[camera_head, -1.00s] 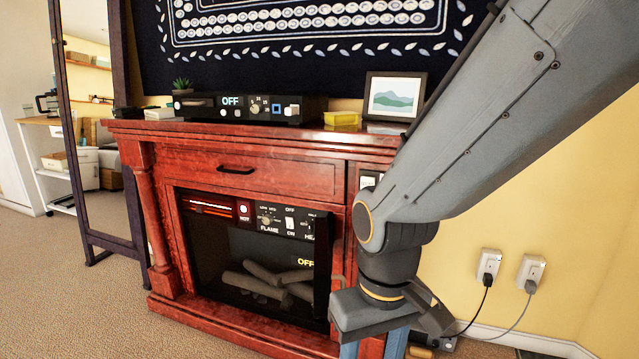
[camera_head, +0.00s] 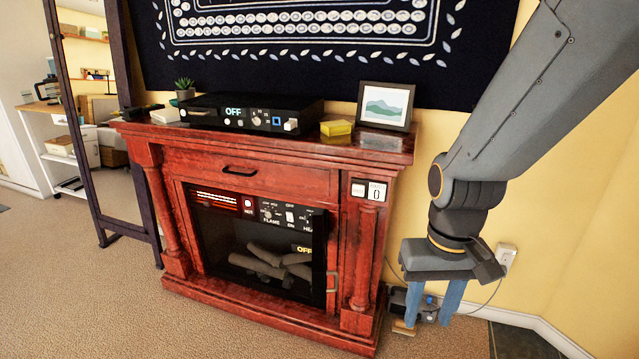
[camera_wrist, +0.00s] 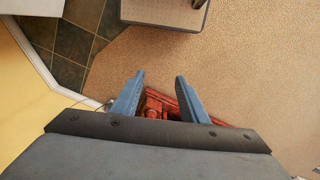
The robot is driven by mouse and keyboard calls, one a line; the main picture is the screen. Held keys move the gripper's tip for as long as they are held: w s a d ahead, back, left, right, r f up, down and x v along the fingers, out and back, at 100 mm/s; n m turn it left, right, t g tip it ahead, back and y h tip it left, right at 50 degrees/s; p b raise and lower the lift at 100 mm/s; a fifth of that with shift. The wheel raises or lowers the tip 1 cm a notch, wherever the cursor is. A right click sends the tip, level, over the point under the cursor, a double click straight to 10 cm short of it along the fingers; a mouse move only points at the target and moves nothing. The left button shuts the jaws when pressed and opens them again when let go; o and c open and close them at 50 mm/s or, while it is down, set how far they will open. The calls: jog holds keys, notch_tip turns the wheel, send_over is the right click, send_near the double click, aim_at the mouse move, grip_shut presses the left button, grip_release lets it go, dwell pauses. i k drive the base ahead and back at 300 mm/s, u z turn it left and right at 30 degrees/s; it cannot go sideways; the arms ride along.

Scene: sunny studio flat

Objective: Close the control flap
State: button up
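The red wooden fireplace (camera_head: 345,230) stands against the wall. Its control panel (camera_head: 277,215), with FLAME and heat knobs and a red-lit display, shows uncovered above the logs. A wooden front with a dark handle (camera_head: 238,174) lies above the panel. I cannot tell which part is the control flap or how it is hinged. My gripper (camera_head: 428,316) is to the right of the fireplace, pointing down, fingers apart and empty. In the wrist view my gripper (camera_wrist: 157,82) shows two separated blue fingers, with part of the red fireplace (camera_wrist: 160,104) seen between and beyond them.
On the mantel are a black OFF box (camera_head: 250,115), a yellow block (camera_head: 336,128) and a picture frame (camera_head: 385,105). A mirror (camera_head: 100,125) stands left. A small dark device (camera_head: 400,302) and cables lie by the right wall. Carpet in front is clear.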

aim_at(320, 274)
jog(key=u, duration=0.05)
jog(key=k, duration=0.5)
jog(key=z, duration=1.2)
jog(key=i, duration=1)
jog(key=u, duration=2)
